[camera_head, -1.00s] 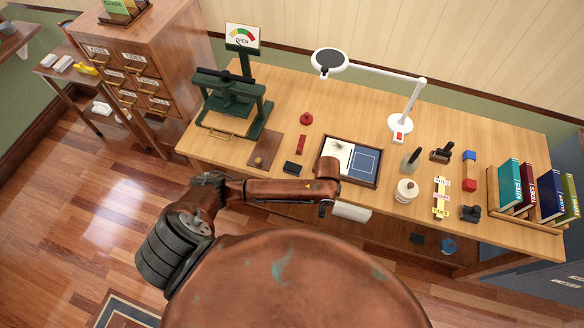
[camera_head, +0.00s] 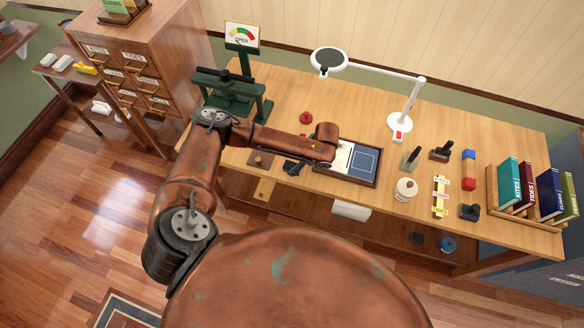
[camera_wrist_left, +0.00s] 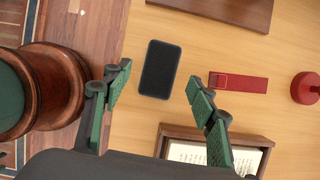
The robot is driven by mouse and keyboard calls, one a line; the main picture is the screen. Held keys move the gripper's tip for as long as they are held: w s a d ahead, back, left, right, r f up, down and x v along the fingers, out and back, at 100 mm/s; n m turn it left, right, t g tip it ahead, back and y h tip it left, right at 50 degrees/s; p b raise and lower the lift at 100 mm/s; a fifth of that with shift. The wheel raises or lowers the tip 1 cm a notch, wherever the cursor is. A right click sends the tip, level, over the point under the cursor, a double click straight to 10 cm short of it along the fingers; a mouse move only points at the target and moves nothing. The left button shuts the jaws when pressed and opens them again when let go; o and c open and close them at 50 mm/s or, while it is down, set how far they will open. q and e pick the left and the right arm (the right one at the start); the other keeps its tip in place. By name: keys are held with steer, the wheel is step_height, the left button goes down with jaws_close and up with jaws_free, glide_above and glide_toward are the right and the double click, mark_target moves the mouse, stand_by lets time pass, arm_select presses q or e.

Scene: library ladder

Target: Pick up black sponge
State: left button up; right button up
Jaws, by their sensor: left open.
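The black sponge (camera_wrist_left: 160,69), a dark rounded rectangle, lies flat on the wooden desk and shows whole in the left wrist view. My left gripper (camera_wrist_left: 158,76) has its green-padded fingers spread apart, one on each side of the sponge in the picture, with gaps to both. Nothing is held. The height of the fingertips above the desk is hard to judge. In the head view my left gripper (camera_head: 295,167) is a small dark shape under the copper wrist, by the desk's front edge, and largely covers the sponge. My right gripper is not in view.
A red block (camera_wrist_left: 238,82) and a red round piece (camera_wrist_left: 306,88) lie beside the sponge. A framed tray (camera_head: 347,178) with papers sits right of my wrist. A brown board (camera_head: 262,158) lies to the left. A green press (camera_head: 232,97) stands behind my forearm.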

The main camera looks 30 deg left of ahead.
mark_target(293, 166)
arm_select(q)
steer(key=shift+x, duration=1.6)
steer(key=c, duration=1.2)
